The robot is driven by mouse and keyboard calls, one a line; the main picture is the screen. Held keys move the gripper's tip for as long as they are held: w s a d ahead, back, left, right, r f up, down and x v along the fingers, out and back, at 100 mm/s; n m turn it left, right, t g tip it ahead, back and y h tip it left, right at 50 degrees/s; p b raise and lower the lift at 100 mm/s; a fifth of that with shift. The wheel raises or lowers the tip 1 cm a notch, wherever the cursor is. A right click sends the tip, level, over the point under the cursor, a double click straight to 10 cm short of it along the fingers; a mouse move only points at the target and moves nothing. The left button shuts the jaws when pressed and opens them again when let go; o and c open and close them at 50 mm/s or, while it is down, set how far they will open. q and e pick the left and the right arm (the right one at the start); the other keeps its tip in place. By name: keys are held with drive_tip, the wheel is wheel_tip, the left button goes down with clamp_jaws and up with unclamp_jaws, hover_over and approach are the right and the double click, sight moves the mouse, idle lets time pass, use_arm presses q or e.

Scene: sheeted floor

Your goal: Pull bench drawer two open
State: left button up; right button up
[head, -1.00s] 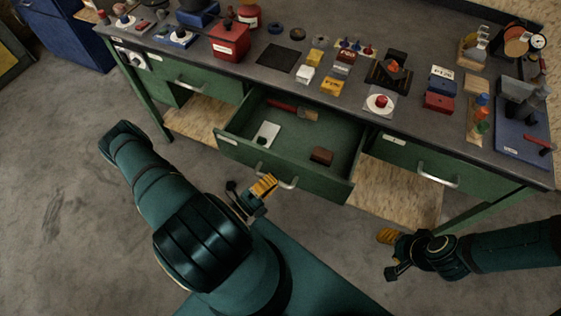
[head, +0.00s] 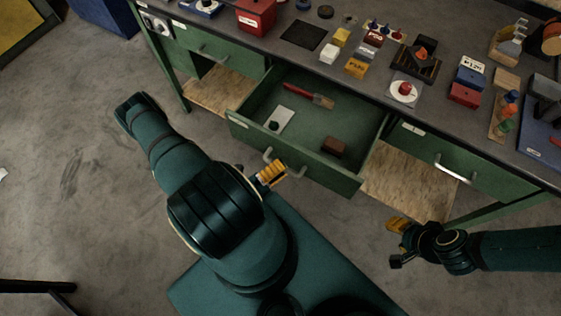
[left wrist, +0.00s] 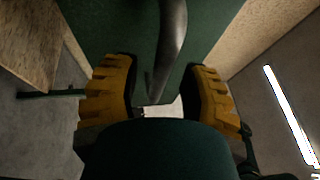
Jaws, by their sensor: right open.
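The bench's middle green drawer (head: 245,128) is pulled well out; I cannot read its label. Inside lie a red-handled brush (head: 308,95), a white item (head: 280,121) and a brown block (head: 334,146). Its curved metal handle (head: 284,168) also shows in the left wrist view (left wrist: 171,45). My left gripper (head: 270,174) is at the drawer front beside the handle. In the left wrist view its yellow fingers (left wrist: 160,97) are apart, with the handle ahead of and partly between them; contact cannot be told. My right gripper (head: 396,242) is open and empty, below the right drawer.
The bench top (head: 300,57) holds a red box (head: 256,16), several small blocks and a white dish (head: 403,92) with a red item. Closed drawers flank the open one, including a right one (head: 430,150).

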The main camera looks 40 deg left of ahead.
use_arm(q)
drive_tip(key=v, duration=1.2)
drive_tip(key=shift+f, duration=0.1)
idle(0.4)
